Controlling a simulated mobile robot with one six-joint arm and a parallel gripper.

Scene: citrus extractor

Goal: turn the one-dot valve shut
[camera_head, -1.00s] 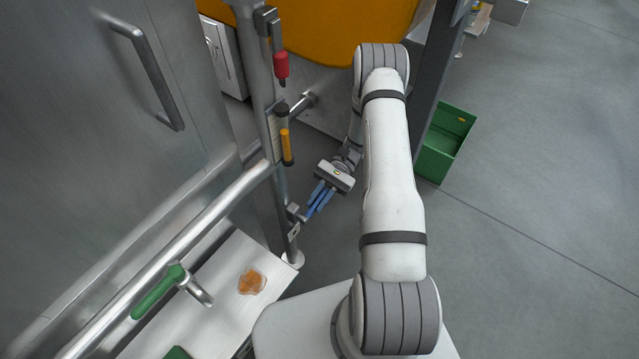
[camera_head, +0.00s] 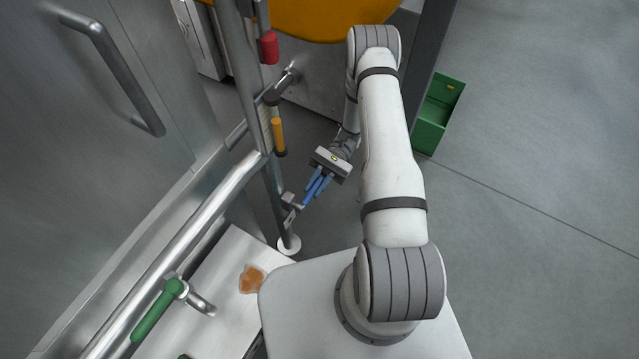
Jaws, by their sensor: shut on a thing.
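My gripper (camera_head: 319,185) is low beside the thin upright steel post, left of my arm. It is shut on a blue valve handle (camera_head: 309,198), which lies between its blue fingers and points down-left to a small grey fitting (camera_head: 290,201) on the post. The fingers hide much of the handle. Other handles on the pipes are red (camera_head: 269,48), orange (camera_head: 279,136) and green (camera_head: 157,312). Dot marks are too small to make out, so I cannot tell which valve has one dot.
A thick steel pipe (camera_head: 205,215) runs diagonally on the left, above a pale ledge with an orange-brown patch (camera_head: 252,280). A green crate (camera_head: 437,115) stands right of a dark post. The grey floor (camera_head: 540,130) at right is clear.

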